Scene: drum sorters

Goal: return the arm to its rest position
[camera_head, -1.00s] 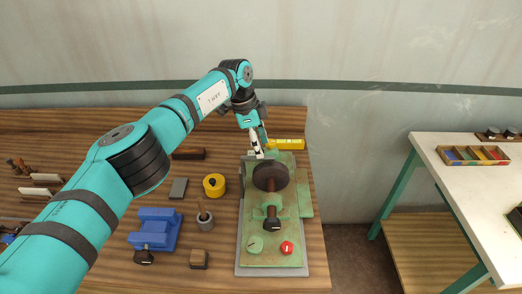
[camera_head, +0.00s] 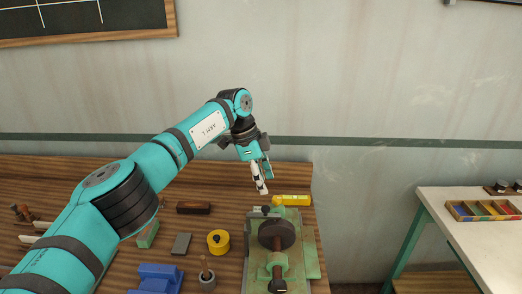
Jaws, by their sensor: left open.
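My left arm (camera_head: 180,140) is teal with black joints and reaches in from the left over the wooden bench. My left gripper (camera_head: 264,182) is open, above the back of the bench, just behind the green machine (camera_head: 311,259). A yellow bar (camera_head: 292,200) lies close to its right. I see nothing held between the fingers. My right gripper is not in view.
The bench (camera_head: 225,175) holds a yellow round tin (camera_head: 218,242), a blue block (camera_head: 158,278), a grey cup (camera_head: 207,281), a dark brown block (camera_head: 193,208) and a grey plate (camera_head: 181,244). A white table (camera_head: 470,235) with a compartment tray (camera_head: 484,210) stands right, beyond a gap.

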